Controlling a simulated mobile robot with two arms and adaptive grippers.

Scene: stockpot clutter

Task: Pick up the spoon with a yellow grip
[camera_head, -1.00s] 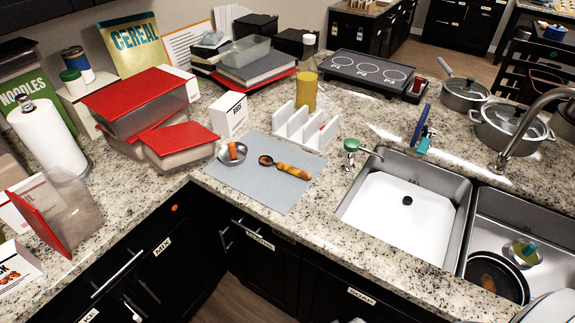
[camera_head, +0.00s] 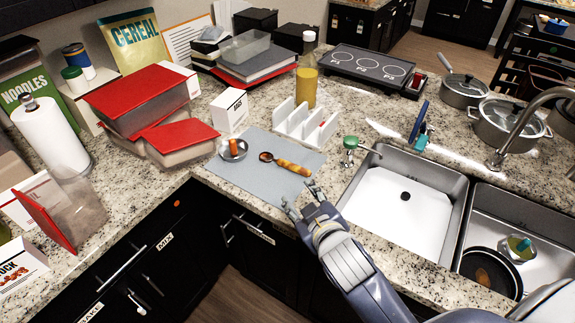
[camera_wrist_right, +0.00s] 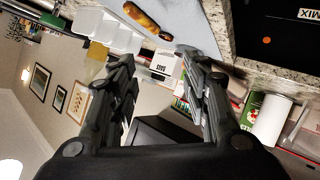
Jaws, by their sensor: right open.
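The spoon with a yellow grip (camera_head: 288,164) lies on the grey mat (camera_head: 238,180) on the counter. Its dark bowl points left and its yellow-orange handle points right. In the right wrist view the handle (camera_wrist_right: 146,20) shows at the top, beyond the fingertips. My right gripper (camera_head: 299,198) is open and empty near the mat's front right edge, to the front right of the spoon and apart from it. It shows in the wrist view (camera_wrist_right: 156,54) with a wide gap between the fingers. My left gripper is not in view.
A small metal bowl (camera_head: 232,149) with an orange item sits left of the spoon. A white divided rack (camera_head: 304,127) stands behind it. A green-topped dispenser (camera_head: 350,144) and the sink (camera_head: 400,205) are to the right. Red-lidded containers (camera_head: 181,137) stand at the left.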

